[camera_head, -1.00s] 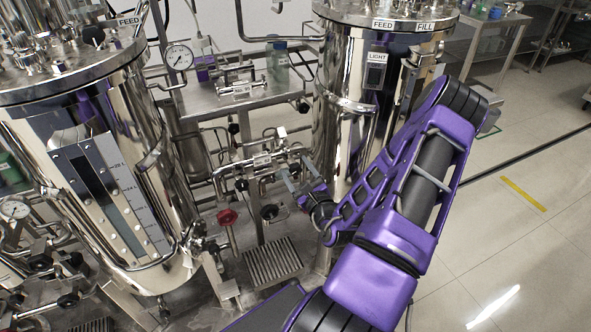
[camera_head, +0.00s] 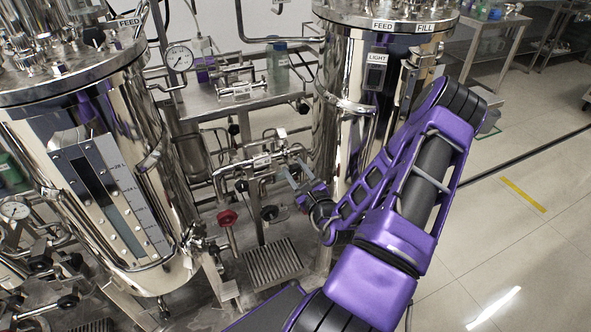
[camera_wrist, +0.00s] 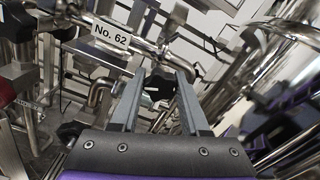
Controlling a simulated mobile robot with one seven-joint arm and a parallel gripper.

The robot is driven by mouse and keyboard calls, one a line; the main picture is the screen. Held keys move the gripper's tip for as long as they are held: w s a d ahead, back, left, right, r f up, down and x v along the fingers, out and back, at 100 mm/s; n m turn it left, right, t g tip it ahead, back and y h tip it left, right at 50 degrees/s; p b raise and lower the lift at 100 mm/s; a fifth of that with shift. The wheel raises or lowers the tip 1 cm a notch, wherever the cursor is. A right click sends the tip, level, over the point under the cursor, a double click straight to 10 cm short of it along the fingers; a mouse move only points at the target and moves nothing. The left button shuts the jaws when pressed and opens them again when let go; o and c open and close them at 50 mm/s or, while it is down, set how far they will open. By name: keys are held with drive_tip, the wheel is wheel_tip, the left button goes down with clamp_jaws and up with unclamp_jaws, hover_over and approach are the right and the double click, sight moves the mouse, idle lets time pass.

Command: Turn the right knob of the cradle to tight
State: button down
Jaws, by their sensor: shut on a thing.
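My gripper (camera_head: 294,178) reaches in at the pipework between the two steel tanks. In the wrist view its two long grey fingers (camera_wrist: 160,78) are shut on a black knob (camera_wrist: 158,86) on a steel pipe fitting. A white label reading "No. 62" (camera_wrist: 111,32) is on the pipe just left of the knob. In the head view the knob is hidden by the fingers, and the label (camera_head: 262,160) is small on the same pipe run. I cannot tell from the frames how far the knob is turned.
A red knob (camera_head: 227,217) and a black knob (camera_head: 269,212) sit lower on nearby pipes. The left tank (camera_head: 150,110) and right tank (camera_head: 337,90) stand close on both sides. A steel bench (camera_head: 225,100) with a gauge is behind. Open floor (camera_head: 500,220) lies right.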

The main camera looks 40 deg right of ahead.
drive_tip(key=shift+m+p, duration=0.3)
drive_tip(key=shift+r+m+p, duration=0.15)
drive_tip(key=shift+m+p, duration=0.75)
drive_tip(key=shift+p, duration=0.05)
drive_tip(key=m+p, duration=0.2)
drive_tip(key=shift+m, duration=0.4)
drive_tip(key=m+p, duration=0.4)
drive_tip(key=m, duration=0.2)
drive_tip(key=m+p, duration=0.2)
drive_tip(key=m, duration=0.3)
drive_tip(key=shift+m, duration=0.4)
drive_tip(key=m, duration=0.5)
drive_tip(key=shift+f+m, duration=0.2)
drive_tip(key=shift+m, duration=0.1)
drive_tip(key=shift+c, duration=2)
unclamp_jaws()
